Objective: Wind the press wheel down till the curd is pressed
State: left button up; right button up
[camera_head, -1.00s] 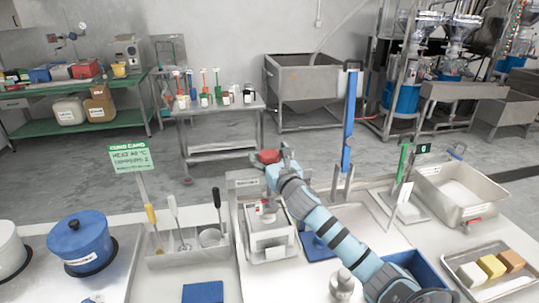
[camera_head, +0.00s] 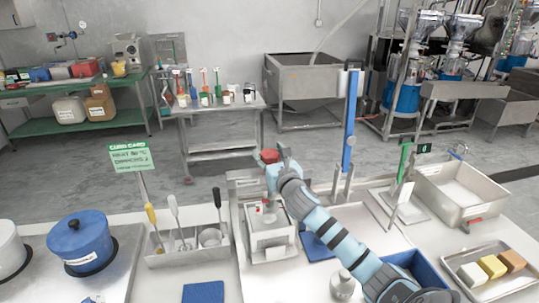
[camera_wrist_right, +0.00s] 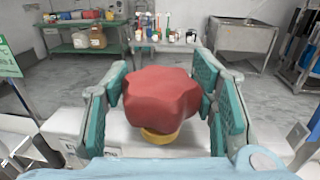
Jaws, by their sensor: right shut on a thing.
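The press wheel is a red lobed knob (camera_wrist_right: 160,100) on a yellow collar, seen close up in the right wrist view. In the head view the wheel (camera_head: 269,156) shows as a small red piece at my right gripper. My right gripper (camera_wrist_right: 163,104) has its teal finger pads on both sides of the knob and is shut on it. The press (camera_head: 268,238) is a pale box-like frame on the counter below, partly hidden by my arm. I cannot make out the curd inside it. My left gripper is not in view.
A tool holder (camera_head: 188,257) and a blue pot (camera_head: 80,241) stand left of the press. A tall blue-handled tool (camera_head: 350,120) rises behind my right arm. A steel basin (camera_head: 455,195) and a tray of blocks (camera_head: 487,272) are at right.

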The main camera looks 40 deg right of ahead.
jog(key=shift+m+h, duration=0.3)
jog(key=shift+h, duration=0.1)
jog(key=shift+m+g+h+p, duration=0.5)
jog(key=shift+m+h+p, duration=0.1)
jog(key=shift+h, duration=0.1)
jog(key=shift+a+m+g+h, duration=0.1)
jog(key=shift+m+g+h, duration=0.6)
jog(key=shift+h, duration=0.3)
jog(key=m+g+h, duration=0.2)
jog(key=g+h, duration=0.1)
jog(key=shift+f+m, duration=0.1)
jog(key=shift+m, duration=0.3)
jog(key=m+g+h+b, duration=0.1)
jog(key=m+g+h, duration=0.1)
jog(key=g, duration=0.1)
jog(key=shift+f+m+g, duration=0.1)
jog(key=shift+m+g, duration=0.2)
jog(key=m+g+h+b, duration=0.1)
jog(key=m+g+b, duration=0.1)
jog(key=g+b, duration=0.1)
jog(key=shift+g+h, duration=0.3)
jog(key=shift+m+g+b, duration=0.6)
jog(key=shift+b, duration=0.05)
jog(key=shift+r, duration=0.2)
